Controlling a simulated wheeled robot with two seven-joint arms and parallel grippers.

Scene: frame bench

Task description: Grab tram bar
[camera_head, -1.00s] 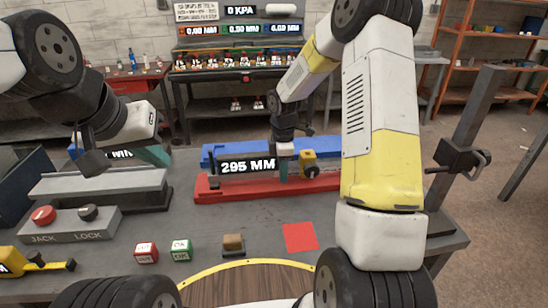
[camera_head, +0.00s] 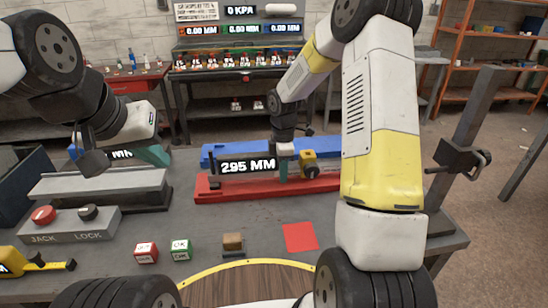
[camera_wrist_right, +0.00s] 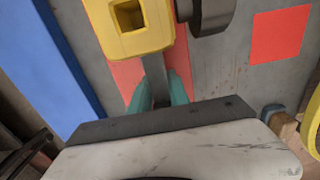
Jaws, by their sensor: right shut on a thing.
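The tram bar is a grey bar with a yellow block (camera_head: 309,158) and a black knob; it lies along the red rest (camera_head: 225,188), by a "295 MM" readout (camera_head: 247,166). My right gripper (camera_head: 284,170) is over it from above. In the right wrist view, the teal fingers (camera_wrist_right: 161,92) are shut on the grey bar (camera_wrist_right: 155,75), right beside the yellow block (camera_wrist_right: 130,22). The bar's far end is hidden by the readout and my arm. My left gripper (camera_head: 125,160) hangs over the grey rail at left, apart from the tram bar; its finger gap is unclear.
A blue rest (camera_head: 225,150) lies behind the red one. A jack and lock box (camera_head: 75,224), a yellow tape measure (camera_head: 35,262), red and green cubes (camera_head: 146,252), a brown-topped block (camera_head: 233,243) and a red square (camera_head: 300,237) are in front. A clamp post (camera_head: 465,140) stands at right.

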